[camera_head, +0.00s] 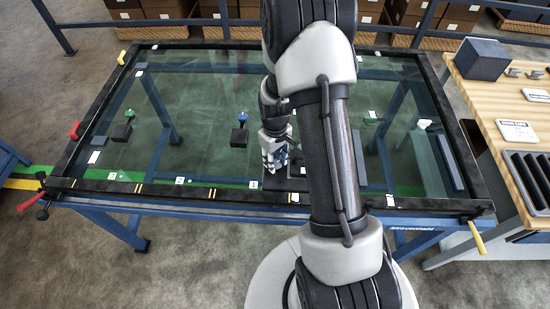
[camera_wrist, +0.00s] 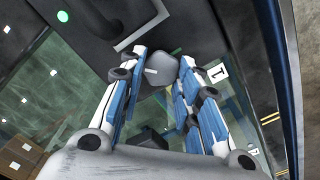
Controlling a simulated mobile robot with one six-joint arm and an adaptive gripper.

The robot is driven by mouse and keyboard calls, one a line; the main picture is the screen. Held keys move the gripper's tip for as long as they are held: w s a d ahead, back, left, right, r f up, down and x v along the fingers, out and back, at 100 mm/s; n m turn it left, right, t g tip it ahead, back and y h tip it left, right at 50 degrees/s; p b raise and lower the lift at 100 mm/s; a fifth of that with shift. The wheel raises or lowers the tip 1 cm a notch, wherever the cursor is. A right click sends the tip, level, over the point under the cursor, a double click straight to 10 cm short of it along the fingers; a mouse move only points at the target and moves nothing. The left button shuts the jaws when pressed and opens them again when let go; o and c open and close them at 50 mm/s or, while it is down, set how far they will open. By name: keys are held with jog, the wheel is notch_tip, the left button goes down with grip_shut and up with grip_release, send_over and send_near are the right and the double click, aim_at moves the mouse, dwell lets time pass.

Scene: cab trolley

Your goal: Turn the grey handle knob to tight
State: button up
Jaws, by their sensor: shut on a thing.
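The grey handle knob (camera_wrist: 162,68) shows in the wrist view between the fingertips of my gripper (camera_wrist: 164,60). It has rounded sides and a short pale mark on its face. The blue and white fingers lie on both sides of it, and my gripper is shut on it. In the head view my gripper (camera_head: 272,158) points down at the near middle of the glass-topped table. There the knob is hidden by the fingers. A dark base (camera_head: 298,184) shows beside the fingers. The way the knob's mark points relative to any tight label cannot be told.
Blue (camera_head: 242,117) and green (camera_head: 130,114) knobs stand on the glass table (camera_head: 190,100). Red (camera_head: 75,130) and yellow (camera_head: 477,238) handles stick out at its edges. A wooden bench (camera_head: 490,110) with a dark box (camera_head: 482,59) is at right. Boxes line the back.

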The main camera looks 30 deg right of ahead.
jog(key=m, duration=0.7)
jog(key=shift+d+p, duration=0.1)
jog(key=shift+p, duration=0.25)
jog(key=m, duration=0.6)
jog(key=shift+s+d+m, duration=0.1)
jog(key=shift+m, duration=0.3)
jog(key=m, duration=0.6)
jog(key=shift+s+p, duration=0.1)
jog(key=shift+p, duration=0.25)
jog(key=m, duration=0.6)
jog(key=shift+m, duration=0.3)
jog(key=o, duration=1.1)
jog(key=shift+c, duration=0.2)
